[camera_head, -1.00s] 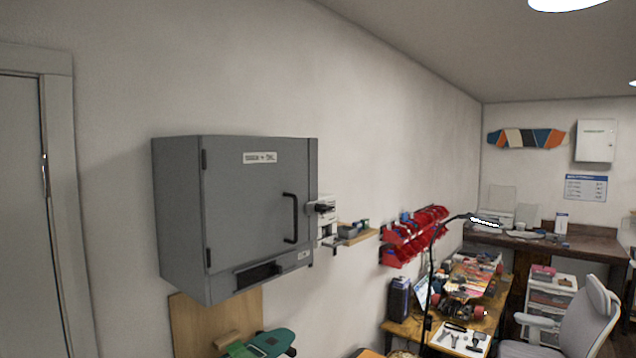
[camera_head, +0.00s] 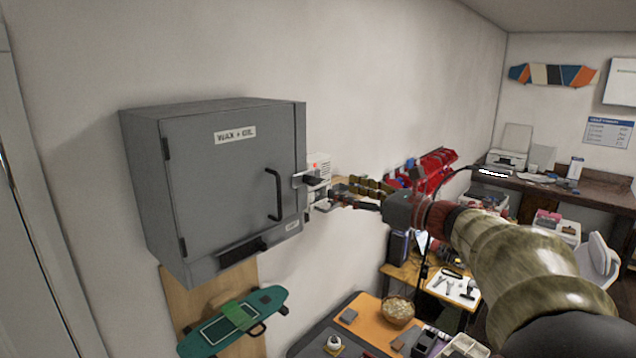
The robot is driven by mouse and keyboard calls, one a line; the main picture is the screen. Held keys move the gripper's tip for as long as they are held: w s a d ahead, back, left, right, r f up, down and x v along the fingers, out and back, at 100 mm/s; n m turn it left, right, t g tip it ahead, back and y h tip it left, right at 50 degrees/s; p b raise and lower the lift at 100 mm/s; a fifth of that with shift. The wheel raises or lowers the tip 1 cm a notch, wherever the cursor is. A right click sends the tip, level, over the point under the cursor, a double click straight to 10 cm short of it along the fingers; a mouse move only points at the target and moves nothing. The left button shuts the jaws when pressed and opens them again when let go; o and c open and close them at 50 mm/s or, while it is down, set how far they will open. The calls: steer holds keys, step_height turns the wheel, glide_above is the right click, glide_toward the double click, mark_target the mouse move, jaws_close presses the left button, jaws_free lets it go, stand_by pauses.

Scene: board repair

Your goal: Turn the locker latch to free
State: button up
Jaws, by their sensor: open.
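The grey wall locker (camera_head: 225,190) carries a "WAX + OIL" label and has a black bar handle (camera_head: 274,195) on its shut door. The latch (camera_head: 312,181) is a small pale bracket with a dark lever at the door's right edge. My arm reaches in from the lower right, and my gripper (camera_head: 333,193) is open at the latch's right side. Its fingertips overlap the latch in the picture, so I cannot tell whether they touch it. The gripper partly hides the latch, and its turn position is unclear.
A small white box with a red light (camera_head: 318,166) is behind the latch. Red bins (camera_head: 432,172) hang on the wall to the right. A teal skateboard deck (camera_head: 235,318) hangs below the locker. A workbench (camera_head: 372,318) with a bowl (camera_head: 397,310) stands lower right.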

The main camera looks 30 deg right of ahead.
mark_target(319, 182)
steer(key=x, duration=0.4)
steer(key=p+x, duration=0.1)
steer(key=x, duration=0.3)
steer(key=shift+w+d+f, duration=0.1)
steer(key=shift+d+f, duration=0.1)
steer(key=shift+f, duration=0.05)
steer(key=c, duration=0.4)
steer(key=c, duration=0.7)
steer(key=shift+c, duration=0.3)
